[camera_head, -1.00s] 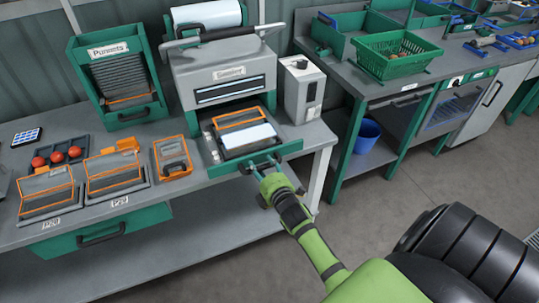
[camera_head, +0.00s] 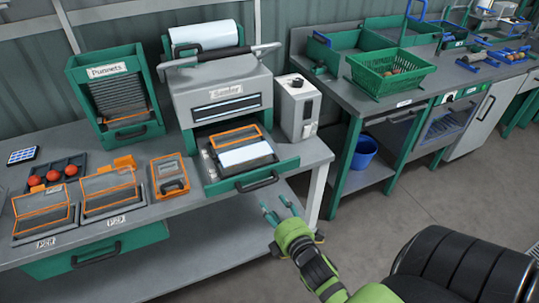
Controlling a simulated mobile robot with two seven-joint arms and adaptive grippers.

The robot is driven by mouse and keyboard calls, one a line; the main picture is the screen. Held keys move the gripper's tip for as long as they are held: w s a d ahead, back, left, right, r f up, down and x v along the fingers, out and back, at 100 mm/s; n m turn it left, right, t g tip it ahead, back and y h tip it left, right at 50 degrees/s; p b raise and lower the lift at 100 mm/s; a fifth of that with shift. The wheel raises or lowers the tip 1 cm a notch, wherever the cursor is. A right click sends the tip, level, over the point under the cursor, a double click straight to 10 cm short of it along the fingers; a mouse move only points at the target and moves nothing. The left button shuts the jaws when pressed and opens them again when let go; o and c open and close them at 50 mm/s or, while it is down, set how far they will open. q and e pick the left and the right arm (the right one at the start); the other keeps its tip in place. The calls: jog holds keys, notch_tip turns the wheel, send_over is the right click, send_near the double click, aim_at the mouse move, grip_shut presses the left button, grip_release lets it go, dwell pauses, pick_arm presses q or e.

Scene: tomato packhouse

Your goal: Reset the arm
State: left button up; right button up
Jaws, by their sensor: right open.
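My right gripper (camera_head: 280,210) is open and empty. It hangs in the air in front of the bench, just off the front of the sealer's drawer, with its fingers pointing up and left and not touching the drawer handle. The green right arm comes in from the bottom right. The sealer (camera_head: 225,97) stands on the bench with its green-fronted drawer (camera_head: 290,164) pulled out. An orange-rimmed punnet (camera_head: 234,137) and a white film sheet lie in the drawer. My left gripper is not in view.
Orange-framed trays (camera_head: 42,203) and red tomatoes (camera_head: 53,175) sit on the left of the bench (camera_head: 185,203). A punnet rack (camera_head: 115,100) stands behind. A grey-white box (camera_head: 297,105) is right of the sealer. A second bench holds a green basket (camera_head: 397,82). The floor between is clear.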

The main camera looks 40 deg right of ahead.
jog(key=shift+f, duration=0.1)
jog(key=s+a+f+m+g+y, duration=0.1)
jog(key=s+a+f+m+g, duration=0.15)
jog(key=f, duration=0.65)
jog(key=s+a+f+m+g+y, duration=0.1)
jog(key=s+a+f+m+g, duration=0.2)
jog(key=f, duration=0.5)
jog(key=s+a+f+m+g+y, duration=0.15)
jog(key=s+f, duration=0.25)
jog(key=f, duration=0.5)
jog(key=s+f+m+g, duration=0.2)
jog(key=s+f, duration=0.3)
jog(key=s, duration=0.3)
jog(key=s+a+f+m+g, duration=0.1)
jog(key=s+f+m+g, duration=0.1)
jog(key=s, duration=0.6)
jog(key=s+a+f+m+g, duration=0.1)
jog(key=s+f+g, duration=0.2)
jog(key=s+f, duration=0.4)
jog(key=shift+s+a+f+m, duration=0.15)
jog(key=shift+s+f+m, duration=0.25)
jog(key=shift+s, duration=0.7)
